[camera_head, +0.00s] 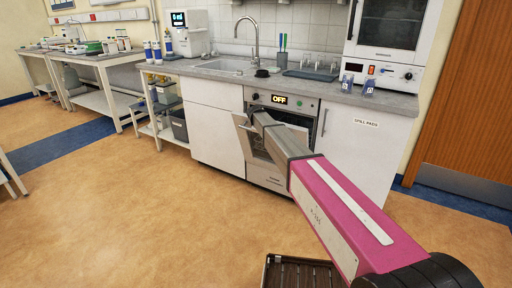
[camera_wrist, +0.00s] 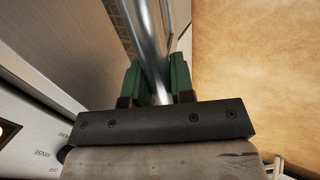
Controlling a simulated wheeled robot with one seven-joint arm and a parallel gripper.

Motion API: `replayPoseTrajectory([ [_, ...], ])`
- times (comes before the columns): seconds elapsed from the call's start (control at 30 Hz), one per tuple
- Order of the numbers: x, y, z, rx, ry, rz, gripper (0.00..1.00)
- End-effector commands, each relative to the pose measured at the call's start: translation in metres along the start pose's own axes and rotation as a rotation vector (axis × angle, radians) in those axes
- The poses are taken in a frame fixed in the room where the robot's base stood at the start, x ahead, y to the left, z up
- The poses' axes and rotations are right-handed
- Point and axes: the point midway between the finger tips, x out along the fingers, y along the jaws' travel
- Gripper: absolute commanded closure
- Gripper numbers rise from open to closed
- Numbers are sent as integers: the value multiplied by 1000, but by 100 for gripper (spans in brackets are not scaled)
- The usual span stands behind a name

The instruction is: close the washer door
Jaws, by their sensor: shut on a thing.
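The washer (camera_head: 278,98) is built in under the counter, and its display reads OFF. Its door (camera_head: 243,127) stands partly open, with its edge out from the front of the washer. My arm crosses in front and hides much of the door and the opening. In the wrist view, my gripper (camera_wrist: 157,82) has its green fingers on both sides of a shiny metal bar, the door handle (camera_wrist: 148,35), and is shut on it. A light door panel (camera_wrist: 62,40) lies to the left of the bar. In the head view the fingertips are hidden behind my arm.
White cabinets (camera_head: 214,132) flank the washer, with the counter (camera_head: 222,74) and sink above. A small trolley (camera_head: 165,115) stands to the left. The floor (camera_head: 130,200) in front is mostly clear. A dark slatted tray (camera_head: 300,272) shows at the bottom.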

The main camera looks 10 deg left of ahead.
Motion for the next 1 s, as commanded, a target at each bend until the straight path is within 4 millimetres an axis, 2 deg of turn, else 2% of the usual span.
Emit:
replayPoseTrajectory([
  [0.03,4,24,-4,4,0,-30,100],
  [0.2,12,76,-4,3,-1,-151,100],
  [0.4,23,114,-2,0,-1,-194,100],
  [0.6,30,134,-2,-1,-1,-194,100],
  [1.0,34,143,0,-2,-1,-186,100],
])
